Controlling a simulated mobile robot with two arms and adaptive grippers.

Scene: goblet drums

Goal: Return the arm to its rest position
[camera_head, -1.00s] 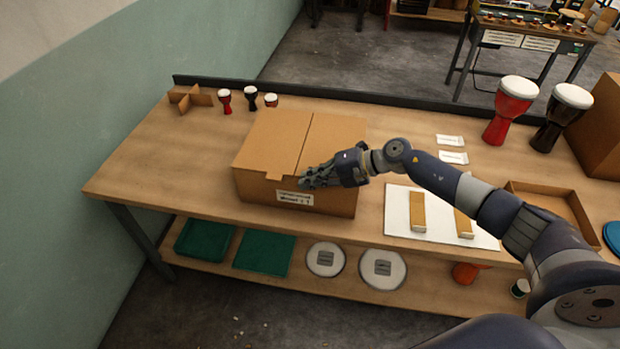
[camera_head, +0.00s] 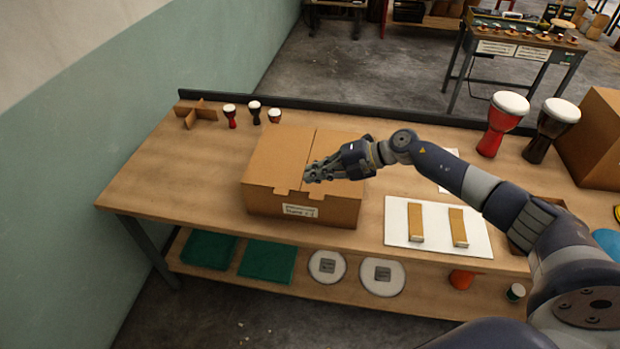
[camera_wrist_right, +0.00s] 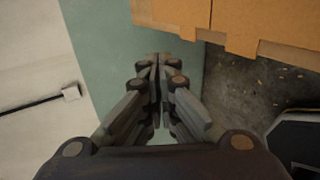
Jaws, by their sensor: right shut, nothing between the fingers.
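My right gripper (camera_head: 318,172) is shut and empty. In the head view it shows in front of the top of a closed cardboard box (camera_head: 270,200), near the edge of its flaps; I cannot tell whether it touches. In the right wrist view the gripper's fingers (camera_wrist_right: 157,62) are together with nothing between them. The box edge with its tabs (camera_wrist_right: 245,30) shows there at the upper right, apart from the fingers. My right arm (camera_head: 470,185) reaches in from the right across the workbench (camera_head: 150,180). My left gripper is not in view.
Small drums (camera_head: 254,112) and a cardboard divider (camera_head: 197,114) stand at the back left. A red goblet drum (camera_head: 500,125) and a dark one (camera_head: 550,130) stand at the right by a large box (camera_head: 595,140). A white board (camera_head: 437,236) lies beneath the arm's near side.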

